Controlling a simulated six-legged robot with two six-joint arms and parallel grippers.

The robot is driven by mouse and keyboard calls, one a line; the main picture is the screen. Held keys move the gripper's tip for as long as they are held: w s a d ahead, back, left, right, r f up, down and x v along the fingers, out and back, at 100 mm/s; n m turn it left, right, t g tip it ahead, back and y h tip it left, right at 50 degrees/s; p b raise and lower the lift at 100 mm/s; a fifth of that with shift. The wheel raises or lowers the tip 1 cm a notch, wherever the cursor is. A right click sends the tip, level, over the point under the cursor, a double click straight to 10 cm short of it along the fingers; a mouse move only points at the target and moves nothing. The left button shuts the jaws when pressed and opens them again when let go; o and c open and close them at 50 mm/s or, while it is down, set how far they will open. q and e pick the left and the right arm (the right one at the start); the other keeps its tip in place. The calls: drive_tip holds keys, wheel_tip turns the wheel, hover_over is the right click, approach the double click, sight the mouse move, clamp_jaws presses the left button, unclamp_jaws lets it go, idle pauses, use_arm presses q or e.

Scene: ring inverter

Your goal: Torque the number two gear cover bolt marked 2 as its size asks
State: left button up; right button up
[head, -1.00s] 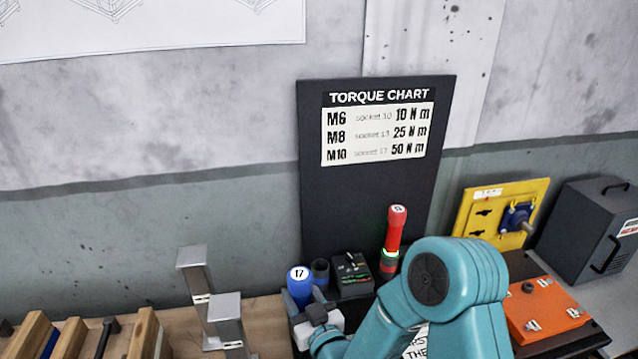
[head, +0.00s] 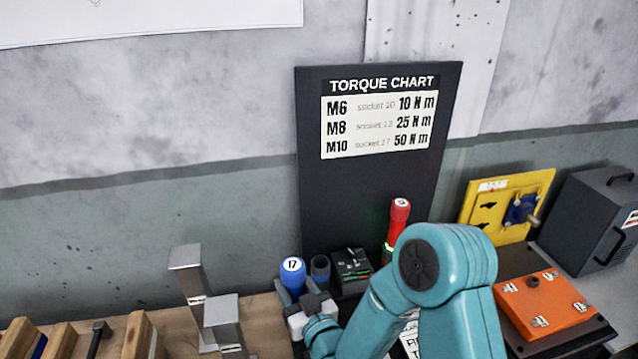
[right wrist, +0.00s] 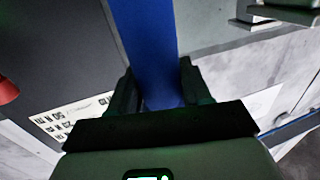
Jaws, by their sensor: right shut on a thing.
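The blue torque tool marked 17 (head: 291,268) stands upright beside the dark socket holder. My right gripper (head: 304,290) is shut on its blue shaft, and the right wrist view shows the blue shaft (right wrist: 145,50) between both fingers. The tool's lower end is hidden. A red tool (head: 398,215) with a green-lit ring stands to the right; its number is too small to read surely. The orange cover (head: 540,300) with several small labelled bolts lies at the right; I cannot read which is marked 2. My left gripper is out of view.
The torque chart (head: 376,125) reads M6 10, M8 25, M10 50 N m. A dark empty cup (head: 320,268) and a black box (head: 351,265) are close to the tool. Grey metal stands (head: 188,262) rise at left. A yellow panel (head: 487,210) and grey case (head: 597,225) are behind the cover.

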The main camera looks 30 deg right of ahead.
use_arm(q)
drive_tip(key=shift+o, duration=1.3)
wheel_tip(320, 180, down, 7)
drive_tip(key=b, duration=0.6)
use_arm(e)
drive_tip(key=f, duration=0.6)
drive_tip(key=shift+w+f, duration=0.2)
drive_tip(key=shift+w, duration=0.15)
drive_tip(key=w+d+r+n+y+p, duration=0.1)
drive_tip(key=w+d+r+n+y, duration=0.25)
drive_tip(key=w+r, duration=0.65)
use_arm(q)
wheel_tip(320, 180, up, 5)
drive_tip(key=p, duration=0.3)
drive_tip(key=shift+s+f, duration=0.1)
use_arm(e)
drive_tip(key=w+d+r+m, duration=0.1)
drive_tip(key=w+d+r, duration=0.2)
drive_tip(key=d+r, duration=0.7)
drive_tip(key=shift+w+d+r, duration=0.2)
drive_tip(key=shift+w+r, duration=0.05)
drive_tip(key=shift+r, duration=0.25)
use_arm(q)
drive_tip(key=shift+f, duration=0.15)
use_arm(e)
drive_tip(key=shift+s, duration=0.1)
